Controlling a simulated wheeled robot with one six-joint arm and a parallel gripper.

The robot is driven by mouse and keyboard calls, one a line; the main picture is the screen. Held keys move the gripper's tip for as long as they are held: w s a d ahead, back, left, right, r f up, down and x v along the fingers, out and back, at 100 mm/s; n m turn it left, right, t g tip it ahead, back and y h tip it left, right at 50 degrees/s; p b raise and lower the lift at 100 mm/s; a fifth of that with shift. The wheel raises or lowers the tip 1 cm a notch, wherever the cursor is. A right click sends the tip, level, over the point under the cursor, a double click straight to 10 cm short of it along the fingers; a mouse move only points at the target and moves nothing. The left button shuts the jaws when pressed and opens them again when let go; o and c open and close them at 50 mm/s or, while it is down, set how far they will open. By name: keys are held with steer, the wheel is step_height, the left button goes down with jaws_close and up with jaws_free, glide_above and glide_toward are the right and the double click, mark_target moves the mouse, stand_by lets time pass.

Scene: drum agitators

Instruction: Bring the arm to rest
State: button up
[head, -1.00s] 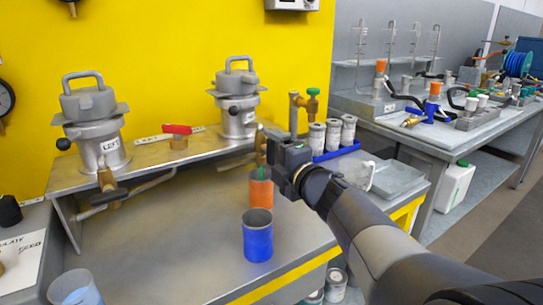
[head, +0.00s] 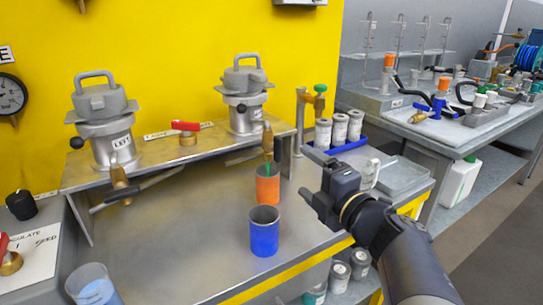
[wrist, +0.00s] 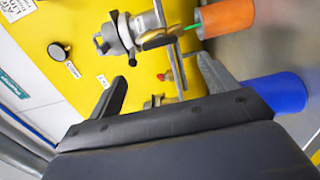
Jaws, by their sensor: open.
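My gripper (head: 308,174) is open and empty, in the air above the right part of the bench, to the right of the orange cup. In the wrist view, its two fingers (wrist: 160,80) are spread wide with nothing between them. My arm reaches in from the lower right of the head view. The orange cup (head: 267,186) stands under the right drum's brass tap, and a green stream runs down into it. The blue cup (head: 264,233) stands in front of it, apart from my gripper; it also shows in the wrist view (wrist: 280,92).
The left drum (head: 108,125) and right drum (head: 244,98) sit on a raised metal shelf (head: 200,150). Several grey-white jars (head: 339,127) stand in a blue tray behind my gripper. A clear bluish cup (head: 92,285) is at the lower left. The bench middle is clear.

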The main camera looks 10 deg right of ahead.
mark_target(279, 152)
steer(key=shift+w, duration=0.1)
stand_by(0.3)
steer(key=b+x, duration=0.2)
steer(key=x, duration=0.8)
steer(key=shift+w+a+f+b, duration=0.1)
steer(key=shift+w+a+b, duration=0.05)
steer(key=shift+w+b, duration=0.2)
steer(key=shift+s, duration=0.1)
